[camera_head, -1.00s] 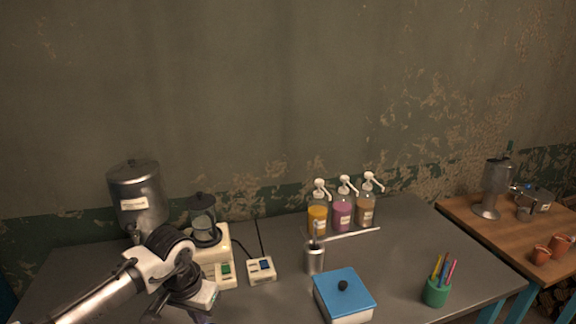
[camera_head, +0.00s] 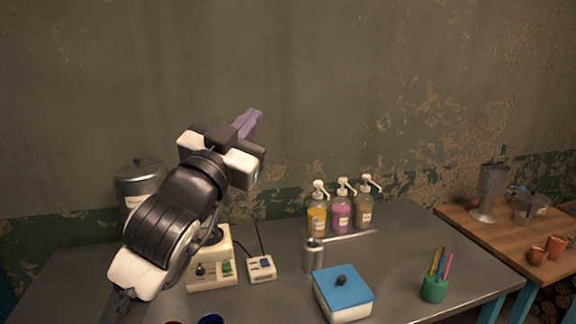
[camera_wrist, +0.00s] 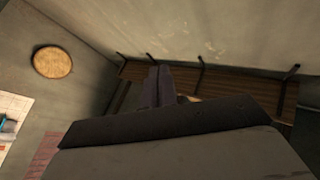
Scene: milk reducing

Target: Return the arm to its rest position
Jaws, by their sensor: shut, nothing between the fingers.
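My gripper (camera_head: 247,123) is raised above the left part of the grey table (camera_head: 420,250), with its purple fingers pointing up and to the right toward the wall. The fingers are together with nothing between them. In the wrist view, the gripper (camera_wrist: 157,88) also shows, facing a wooden wall shelf (camera_wrist: 225,85) with dark brackets. My arm is bent in front of the large metal canister (camera_head: 140,180) and partly hides the cream device (camera_head: 212,270) on the table.
Three pump bottles (camera_head: 341,214), a metal cup (camera_head: 313,255), a blue-lidded box (camera_head: 342,292) and a green pen holder (camera_head: 434,289) stand on the table. A small switch box (camera_head: 261,268) sits beside the cream device. A wooden table (camera_head: 500,235) stands at right.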

